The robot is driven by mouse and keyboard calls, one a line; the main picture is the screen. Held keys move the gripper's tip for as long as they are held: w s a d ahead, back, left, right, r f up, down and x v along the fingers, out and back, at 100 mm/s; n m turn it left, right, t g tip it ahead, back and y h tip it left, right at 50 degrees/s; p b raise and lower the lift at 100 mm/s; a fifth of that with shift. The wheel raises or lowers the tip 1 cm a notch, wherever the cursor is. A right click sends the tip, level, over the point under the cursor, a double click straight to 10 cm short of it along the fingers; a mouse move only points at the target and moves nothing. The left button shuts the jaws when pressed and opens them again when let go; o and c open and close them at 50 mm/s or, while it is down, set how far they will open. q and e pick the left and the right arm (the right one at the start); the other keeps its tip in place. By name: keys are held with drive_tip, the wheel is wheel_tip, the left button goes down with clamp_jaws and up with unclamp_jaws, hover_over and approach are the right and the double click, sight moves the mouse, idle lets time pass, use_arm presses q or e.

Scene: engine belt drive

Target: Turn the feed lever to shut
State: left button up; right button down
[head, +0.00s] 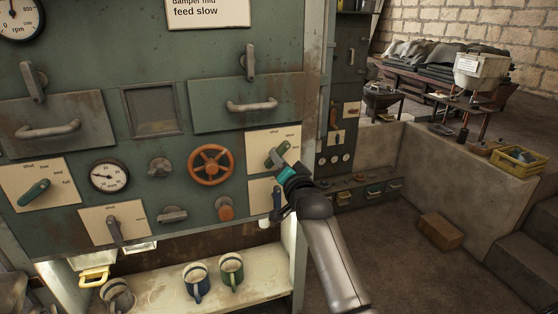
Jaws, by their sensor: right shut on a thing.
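My right gripper (287,174) reaches in from the lower right to the panel's right edge. A sign (207,10) at the top reads "damper mid, feed slow". My left gripper is not in view.
Below is another plate with a lever (277,200), partly behind my arm. To the left are an orange handwheel (211,165), a gauge (109,176), a green lever (34,192) and a grey lever (114,229). Mugs (231,269) stand on the shelf below.

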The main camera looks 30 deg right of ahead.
idle(0.3)
drive_tip(key=n+p, duration=0.4)
drive_tip(key=n, duration=0.5)
drive_tip(key=shift+d+p, duration=0.1)
drive_tip(key=shift+p, duration=0.2)
idle(0.3)
drive_tip(key=c, duration=0.7)
unclamp_jaws()
drive_tip(key=shift+s+f, duration=0.1)
drive_tip(key=v, duration=1.5)
drive_tip(key=shift+s+d, duration=0.1)
